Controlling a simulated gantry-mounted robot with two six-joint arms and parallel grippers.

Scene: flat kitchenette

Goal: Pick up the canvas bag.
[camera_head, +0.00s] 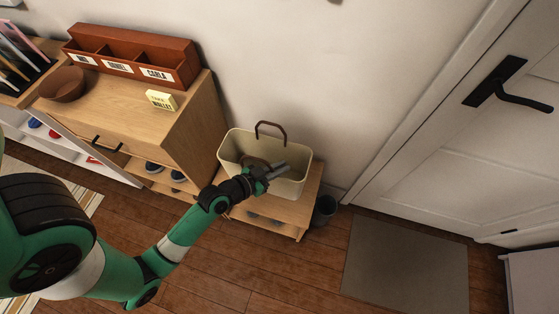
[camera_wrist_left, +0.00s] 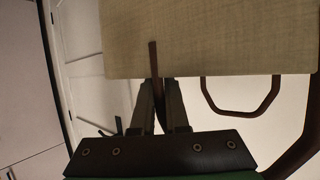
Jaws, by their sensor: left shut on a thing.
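The canvas bag (camera_head: 290,184) is cream-coloured with brown handles. In the head view it stands upright and open-topped on a low wooden bench. Its far handle (camera_head: 270,129) stands up at the back rim. My left gripper (camera_head: 279,171) reaches in from the left over the front of the bag. In the left wrist view the bag's canvas side (camera_wrist_left: 210,40) fills the top. There my left gripper (camera_wrist_left: 160,84) is shut on one side of the near brown handle (camera_wrist_left: 154,62), close to the canvas. The rest of that handle is partly hidden. My right gripper is not in view.
A wooden cabinet (camera_head: 190,122) with a brown organizer (camera_head: 130,58) and a bowl (camera_head: 64,84) stands left of the bag. The bench (camera_head: 278,218) is under it, with a dark bin (camera_head: 323,211) at right. A grey mat (camera_head: 405,265) lies before the white door (camera_head: 460,130).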

